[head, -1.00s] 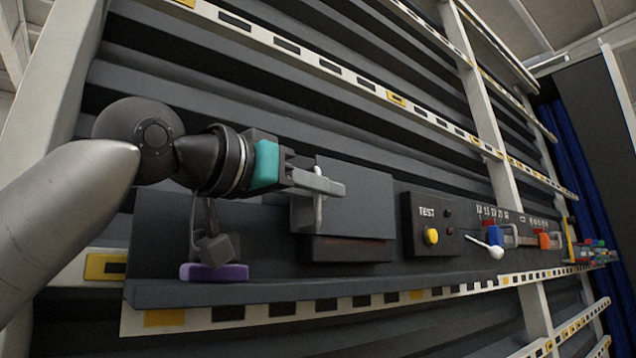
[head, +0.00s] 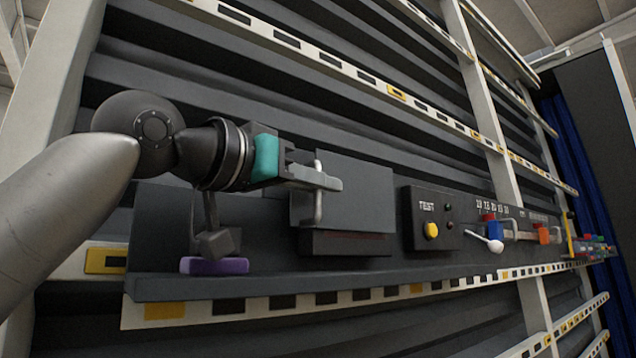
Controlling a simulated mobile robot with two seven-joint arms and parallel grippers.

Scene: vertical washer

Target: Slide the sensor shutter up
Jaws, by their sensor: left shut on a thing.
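The sensor shutter (head: 355,188) is a flat grey plate with a thin upright light-grey handle (head: 318,208) at its left edge. It stands in front of a dark box (head: 345,243) on the shelf, and the lower part of the box shows below the plate. My left gripper (head: 318,180) comes in from the left and is shut on the handle, near its upper part. My right gripper is not in view.
A purple block (head: 214,266) with a grey piece above it sits at the left of the shelf (head: 270,284). A TEST panel (head: 430,219) with a yellow button stands to the right, followed by a white-knobbed lever (head: 494,245) and coloured blocks.

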